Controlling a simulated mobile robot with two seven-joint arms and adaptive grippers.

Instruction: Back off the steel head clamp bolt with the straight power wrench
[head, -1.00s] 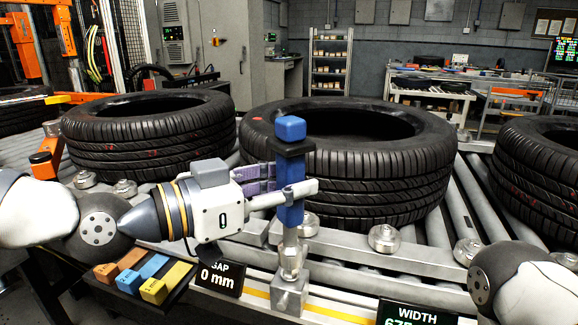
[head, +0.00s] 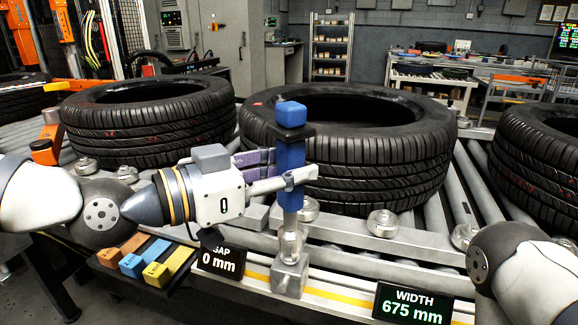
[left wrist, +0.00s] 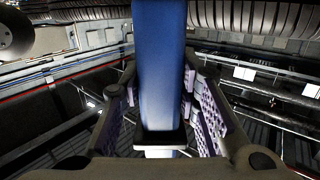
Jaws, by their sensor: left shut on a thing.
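The straight power wrench (head: 291,165) is a blue upright tool with a black collar near its top. My left gripper (head: 291,180) is shut around its blue body. The wrench also fills the middle of the left wrist view (left wrist: 159,65), between the purple-padded fingers (left wrist: 160,110). Its clear lower end (head: 291,243) stands over the steel head clamp block (head: 290,277) on the conveyor's front rail. The bolt itself is hidden by the wrench's end, and I cannot tell how it is seated. My right gripper is out of view; only part of my right arm shows.
Large tyres (head: 350,150) lie on the rollers behind the wrench. Orange, blue and yellow blocks (head: 145,260) sit on a dark tray at the front left. Signs read GAP 0 mm (head: 221,262) and WIDTH 675 mm (head: 411,303). Round steel rollers (head: 383,223) stand along the rail.

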